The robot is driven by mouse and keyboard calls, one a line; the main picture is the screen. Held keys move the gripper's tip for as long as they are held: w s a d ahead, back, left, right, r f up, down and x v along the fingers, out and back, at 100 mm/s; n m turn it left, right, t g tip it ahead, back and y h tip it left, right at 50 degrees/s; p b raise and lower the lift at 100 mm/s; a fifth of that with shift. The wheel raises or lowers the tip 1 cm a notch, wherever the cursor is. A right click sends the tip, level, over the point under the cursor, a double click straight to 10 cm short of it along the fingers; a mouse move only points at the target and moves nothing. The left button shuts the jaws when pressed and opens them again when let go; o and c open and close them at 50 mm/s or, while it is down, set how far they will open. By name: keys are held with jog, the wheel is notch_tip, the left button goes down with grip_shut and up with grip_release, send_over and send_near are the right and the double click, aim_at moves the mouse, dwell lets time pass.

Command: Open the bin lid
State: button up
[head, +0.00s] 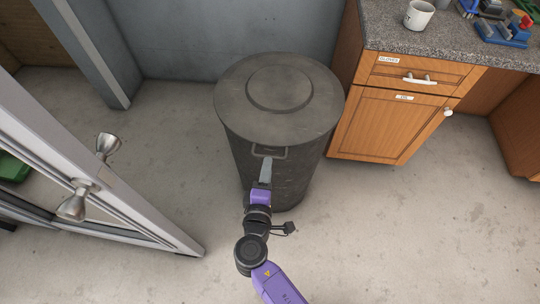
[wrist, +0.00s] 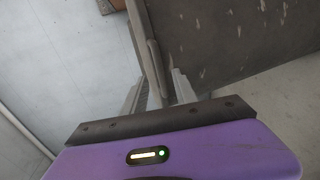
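The bin (head: 275,165) is a dark grey, round, scuffed container standing on the floor. Its lid (head: 315,85) is flat with a raised round centre, and it lies closed on top. A handle (head: 269,152) sticks out from the front of the rim. My gripper (head: 265,168) is at this handle. In the wrist view my gripper (wrist: 162,92) has its two fingers apart, with the handle bar (wrist: 153,60) between them. I cannot tell whether either finger touches it.
A wooden cabinet (head: 375,127) with a granite counter (head: 450,40) stands close at the bin's right. A mug (head: 419,14) sits on the counter. A glass-paned door (head: 150,215) with round knobs is at the left. A grey wall (head: 200,40) is behind. The floor at the right front is clear.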

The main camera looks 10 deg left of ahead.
jog(key=x, duration=0.5)
jog(key=shift+w+f, duration=0.1)
jog(key=shift+w, duration=0.2)
jog(key=shift+c, duration=0.4)
grip_shut()
dwell(0.8)
